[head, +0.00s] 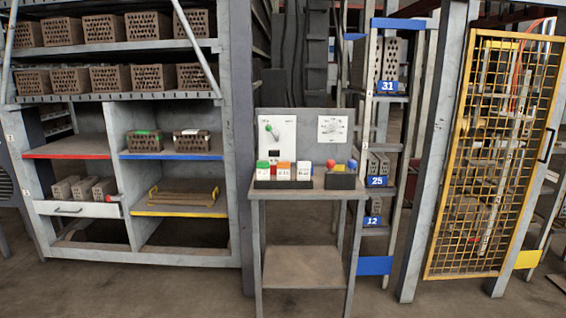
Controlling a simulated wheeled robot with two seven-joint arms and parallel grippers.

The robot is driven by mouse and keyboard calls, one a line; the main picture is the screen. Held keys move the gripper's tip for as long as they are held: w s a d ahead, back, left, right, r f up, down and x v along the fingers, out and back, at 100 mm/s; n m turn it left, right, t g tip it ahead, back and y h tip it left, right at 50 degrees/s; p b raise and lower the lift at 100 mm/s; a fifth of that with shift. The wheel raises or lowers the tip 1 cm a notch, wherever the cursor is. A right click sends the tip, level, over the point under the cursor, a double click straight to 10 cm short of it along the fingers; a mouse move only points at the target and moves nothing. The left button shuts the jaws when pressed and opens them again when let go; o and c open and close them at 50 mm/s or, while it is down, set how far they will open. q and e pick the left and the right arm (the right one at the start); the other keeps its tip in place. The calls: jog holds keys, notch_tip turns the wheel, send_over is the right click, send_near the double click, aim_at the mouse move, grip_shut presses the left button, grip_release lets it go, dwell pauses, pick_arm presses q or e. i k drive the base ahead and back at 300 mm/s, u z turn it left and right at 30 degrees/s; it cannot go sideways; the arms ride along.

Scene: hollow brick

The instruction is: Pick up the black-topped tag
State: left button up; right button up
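A row of white tags stands in a low black holder (284,184) on the small grey stand. Neither of my grippers is in view.
Beside the holder is a dark box (341,181) with red and blue round tops. A panel with a green-knobbed lever (270,131) rises behind. Brick shelves (130,155) stand left, a ladder-like rack (376,150) and yellow mesh door (490,160) right. Floor in front is clear.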

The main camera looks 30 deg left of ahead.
aim_at(274, 156)
jog(key=u, duration=0.75)
jog(key=i, duration=0.7)
jog(key=u, duration=0.7)
jog(key=i, duration=0.95)
jog(key=z, duration=0.4)
